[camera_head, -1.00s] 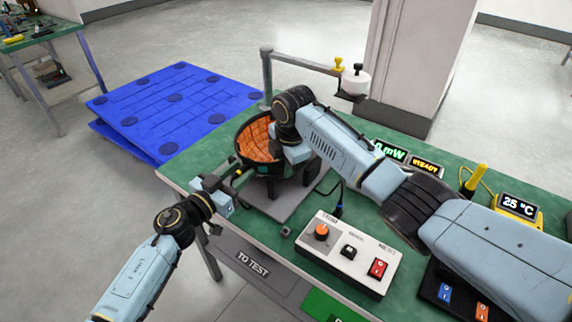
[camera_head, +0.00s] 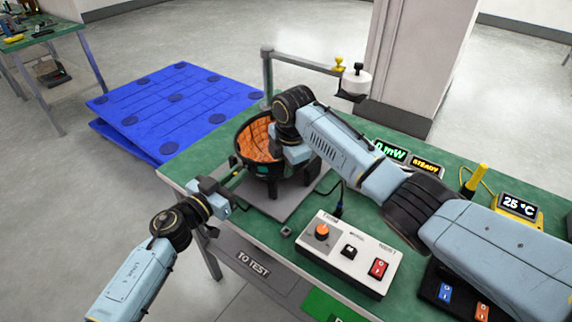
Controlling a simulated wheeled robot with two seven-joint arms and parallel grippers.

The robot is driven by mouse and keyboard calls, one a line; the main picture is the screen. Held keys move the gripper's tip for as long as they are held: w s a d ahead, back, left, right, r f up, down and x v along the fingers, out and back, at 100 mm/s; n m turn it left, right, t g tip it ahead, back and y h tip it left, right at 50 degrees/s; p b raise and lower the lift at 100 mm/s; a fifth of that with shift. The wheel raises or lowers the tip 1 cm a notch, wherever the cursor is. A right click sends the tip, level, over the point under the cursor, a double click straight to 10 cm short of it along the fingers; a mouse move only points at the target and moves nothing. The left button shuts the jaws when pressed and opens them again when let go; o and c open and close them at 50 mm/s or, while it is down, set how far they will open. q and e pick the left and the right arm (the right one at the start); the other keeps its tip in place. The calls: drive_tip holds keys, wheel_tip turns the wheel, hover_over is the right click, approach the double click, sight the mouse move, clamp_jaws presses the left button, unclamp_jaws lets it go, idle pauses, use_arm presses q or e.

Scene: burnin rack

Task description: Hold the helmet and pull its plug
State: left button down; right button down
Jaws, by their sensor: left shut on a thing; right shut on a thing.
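The helmet (camera_head: 259,139), a dark shell with an orange padded inside, sits open side up on a stand on the grey plate (camera_head: 290,213). My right gripper (camera_head: 284,163) is at the helmet's right side and shut on its rim; my arm hides part of the contact. My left gripper (camera_head: 231,187) is at the front left of the helmet, a little apart from the shell, and shut on the small plug. The plug is mostly hidden by the fingers. A thin dark cable shows near them.
A white control box (camera_head: 345,258) with an orange knob and red switch stands in front right. Behind are lit displays (camera_head: 390,152) and a post with a horizontal arm (camera_head: 310,66). A blue pallet (camera_head: 175,105) lies on the floor beyond the green table.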

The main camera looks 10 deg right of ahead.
use_arm(q)
drive_tip(key=shift+v, duration=2.45)
use_arm(e)
drive_tip(key=shift+d+f, duration=0.1)
drive_tip(key=c, duration=1.3)
unclamp_jaws()
